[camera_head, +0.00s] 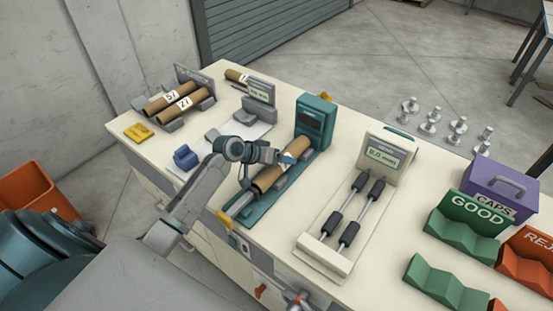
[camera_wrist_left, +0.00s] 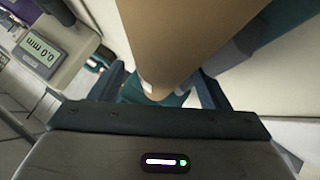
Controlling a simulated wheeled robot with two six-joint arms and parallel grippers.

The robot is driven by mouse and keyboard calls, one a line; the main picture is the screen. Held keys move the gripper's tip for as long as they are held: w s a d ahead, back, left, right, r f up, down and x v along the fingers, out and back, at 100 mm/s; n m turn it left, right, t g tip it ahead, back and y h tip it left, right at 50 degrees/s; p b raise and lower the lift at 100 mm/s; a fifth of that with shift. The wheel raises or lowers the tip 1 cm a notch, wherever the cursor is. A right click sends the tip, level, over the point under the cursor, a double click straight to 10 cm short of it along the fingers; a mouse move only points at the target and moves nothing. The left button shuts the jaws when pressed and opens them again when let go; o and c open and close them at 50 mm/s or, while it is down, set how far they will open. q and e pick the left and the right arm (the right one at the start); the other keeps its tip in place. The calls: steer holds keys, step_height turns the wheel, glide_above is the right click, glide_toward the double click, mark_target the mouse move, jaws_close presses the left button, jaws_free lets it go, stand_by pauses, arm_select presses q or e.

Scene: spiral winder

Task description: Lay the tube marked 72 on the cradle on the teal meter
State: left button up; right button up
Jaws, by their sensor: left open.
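The teal meter (camera_head: 315,118) stands mid-bench with a dark screen on its upright head. A brown cardboard tube (camera_head: 268,179) lies along its cradle, slanting. Its number cannot be read; a pale patch near its far end is partly covered by my gripper. In the left wrist view my open fingers (camera_wrist_left: 160,92) stand on either side of the tube (camera_wrist_left: 185,35), with a gap showing at the left finger. Contact at the right finger cannot be told. My right gripper does not show.
Two tubes marked 57 and 27 (camera_head: 182,101) lie on a grey rack at the left; another tube (camera_head: 236,75) sits behind a small grey display (camera_head: 261,90). A roller gauge (camera_head: 383,152) stands right of the meter. Green GOOD cradles (camera_head: 472,215) and a purple box (camera_head: 500,180) are farther right.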

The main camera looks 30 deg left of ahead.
arm_select(q)
steer(key=b+v, duration=0.2)
steer(key=v, duration=0.7)
steer(key=shift+a, duration=0.1)
steer(key=shift+b+v, duration=0.3)
steer(key=shift+v, duration=0.55)
